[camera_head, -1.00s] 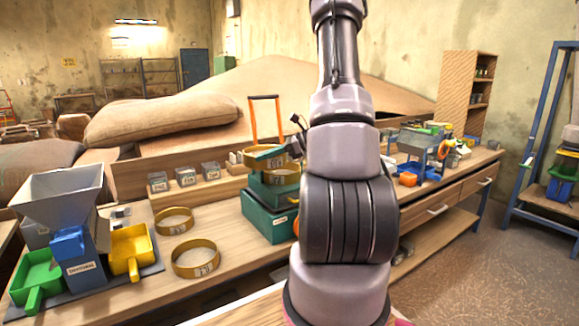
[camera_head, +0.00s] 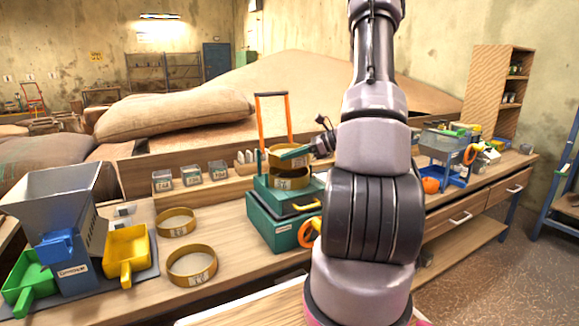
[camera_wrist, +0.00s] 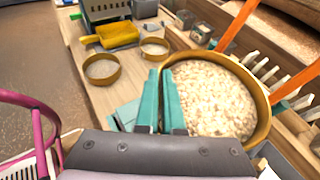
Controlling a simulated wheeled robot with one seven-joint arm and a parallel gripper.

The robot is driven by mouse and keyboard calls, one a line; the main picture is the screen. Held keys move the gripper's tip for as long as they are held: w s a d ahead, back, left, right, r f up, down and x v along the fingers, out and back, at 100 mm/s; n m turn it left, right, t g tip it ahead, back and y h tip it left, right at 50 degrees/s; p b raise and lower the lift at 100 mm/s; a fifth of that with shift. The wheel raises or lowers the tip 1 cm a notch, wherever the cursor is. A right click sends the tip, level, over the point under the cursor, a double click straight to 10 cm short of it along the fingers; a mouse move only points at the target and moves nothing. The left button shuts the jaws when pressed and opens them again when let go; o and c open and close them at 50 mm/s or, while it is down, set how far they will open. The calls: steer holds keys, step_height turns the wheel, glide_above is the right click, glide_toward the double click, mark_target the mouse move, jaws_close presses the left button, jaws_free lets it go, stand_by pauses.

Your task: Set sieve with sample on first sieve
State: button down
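The sieve with sample, a brass ring (camera_head: 285,145), is filled with pale grains in the wrist view (camera_wrist: 222,88). My gripper (camera_head: 296,153) has its teal fingers shut on the sieve's rim; in the wrist view the fingers (camera_wrist: 168,85) pinch its left side. The first sieve (camera_head: 288,182), another brass ring with a white label, sits on the green shaker (camera_head: 272,227). The held sieve is over the first sieve and looks about level and lined up with it. I cannot tell whether the two rims touch.
Two brass sieves (camera_head: 176,222) (camera_head: 192,265) lie on the bench left of the shaker. An orange-handled frame (camera_head: 258,120) rises behind the stack. A grey hopper (camera_head: 62,205) with green and yellow scoops stands at far left. Small labelled boxes (camera_head: 191,175) line the back.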

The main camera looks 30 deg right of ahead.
mark_target(294, 163)
steer(key=shift+f, duration=1.6)
steer(key=shift+f, duration=0.15)
steer(key=c, duration=1)
jaws_free()
steer(key=shift+c, duration=0.2)
